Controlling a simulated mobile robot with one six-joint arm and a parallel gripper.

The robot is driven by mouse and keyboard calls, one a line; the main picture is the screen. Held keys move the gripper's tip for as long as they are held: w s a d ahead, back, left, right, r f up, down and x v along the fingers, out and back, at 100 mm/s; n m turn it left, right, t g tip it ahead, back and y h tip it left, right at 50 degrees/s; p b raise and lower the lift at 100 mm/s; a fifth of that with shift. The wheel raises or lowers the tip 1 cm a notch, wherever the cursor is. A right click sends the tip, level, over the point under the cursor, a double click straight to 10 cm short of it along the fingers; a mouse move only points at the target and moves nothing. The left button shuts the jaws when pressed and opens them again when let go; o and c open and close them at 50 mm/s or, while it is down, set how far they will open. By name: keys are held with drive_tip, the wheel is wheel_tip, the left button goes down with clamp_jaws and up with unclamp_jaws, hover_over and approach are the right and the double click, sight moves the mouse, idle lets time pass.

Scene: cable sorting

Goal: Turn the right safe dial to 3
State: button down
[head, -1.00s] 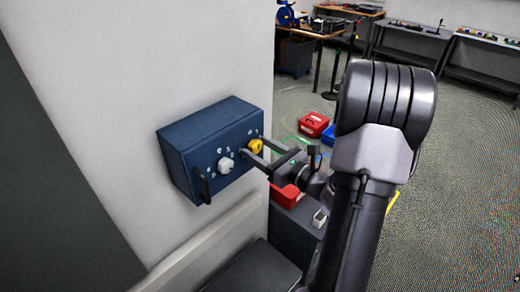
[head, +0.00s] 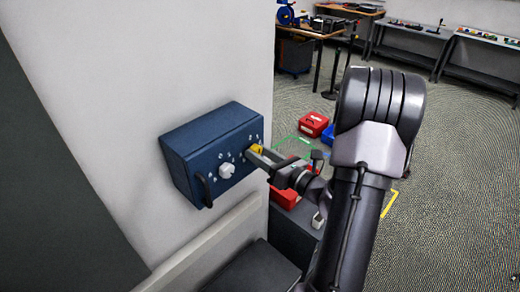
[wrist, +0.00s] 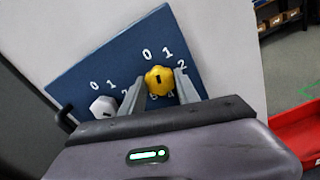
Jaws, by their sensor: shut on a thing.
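A dark blue safe box (head: 196,133) is fixed to the white wall in the head view; its front also shows in the wrist view (wrist: 112,66). The right dial (head: 256,149) is yellow, and it shows between the fingers in the wrist view (wrist: 158,83). A small dark mark is on its face. White numbers 0, 1 and 2 stand around it; the lower ones are partly hidden. The left dial (head: 226,171) is white and free. My gripper (wrist: 160,79) is shut on the right dial, one finger on each side.
A black handle (head: 204,190) sticks out at the left of the safe front. A pale rail (head: 215,245) runs along the wall below. Red boxes (head: 313,124) lie on the floor to the right, beyond my arm.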

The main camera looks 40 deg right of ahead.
drive_tip(key=m+p, duration=0.5)
drive_tip(key=shift+r+m, duration=0.2)
drive_tip(key=shift+m, duration=0.1)
drive_tip(key=m+p, duration=0.5)
drive_tip(key=m, duration=0.1)
drive_tip(key=m+p, duration=0.4)
drive_tip(key=m, duration=0.2)
drive_tip(key=shift+m+p, duration=0.3)
drive_tip(key=shift+p, duration=0.1)
drive_tip(key=m+p, duration=0.2)
drive_tip(key=m, duration=0.3)
drive_tip(key=shift+f, duration=0.2)
drive_tip(key=shift+m, duration=0.3)
drive_tip(key=c, duration=0.9)
unclamp_jaws()
